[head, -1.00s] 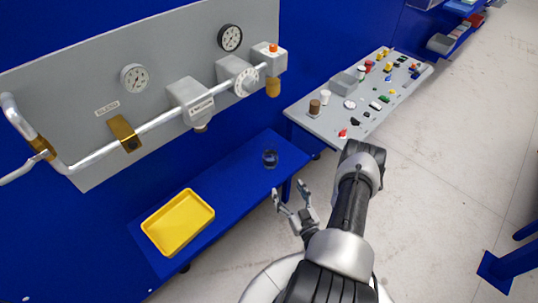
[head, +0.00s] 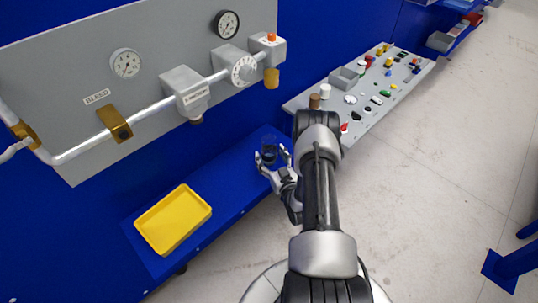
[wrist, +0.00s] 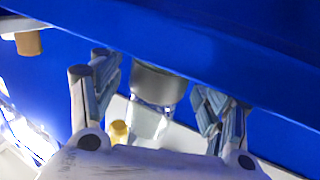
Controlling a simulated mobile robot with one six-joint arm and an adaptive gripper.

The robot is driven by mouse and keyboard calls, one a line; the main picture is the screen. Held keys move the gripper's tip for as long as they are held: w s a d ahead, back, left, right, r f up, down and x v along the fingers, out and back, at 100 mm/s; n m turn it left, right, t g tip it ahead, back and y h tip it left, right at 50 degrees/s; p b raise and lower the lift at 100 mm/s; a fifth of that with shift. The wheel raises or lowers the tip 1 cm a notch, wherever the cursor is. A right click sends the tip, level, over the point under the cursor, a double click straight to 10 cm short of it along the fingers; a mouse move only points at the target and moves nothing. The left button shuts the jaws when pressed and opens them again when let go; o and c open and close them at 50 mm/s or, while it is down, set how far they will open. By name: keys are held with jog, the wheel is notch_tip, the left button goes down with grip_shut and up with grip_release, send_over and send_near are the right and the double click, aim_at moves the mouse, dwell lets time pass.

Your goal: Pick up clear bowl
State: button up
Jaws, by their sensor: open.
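The clear bowl (head: 269,149) stands on the blue bench (head: 232,185), near its right end in the head view. It is see-through and looks dark against the blue. My gripper (head: 272,160) is at the bowl with its fingers spread, one to each side as far as I can tell. In the wrist view, a see-through body with a grey band (wrist: 158,85), apparently the bowl, shows between the two open fingers (wrist: 155,78). I cannot tell whether either finger touches it.
A yellow tray (head: 173,220) lies on the bench to the left. A grey panel with gauges and a pipe (head: 150,127) is on the wall above. A brown-yellow cup (head: 271,78) hangs from the pipe's right end. A grey table with small parts (head: 385,100) stands to the right.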

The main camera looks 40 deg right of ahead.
jog(key=shift+x, duration=0.9)
jog(key=shift+c, duration=0.2)
jog(key=c, duration=1.5)
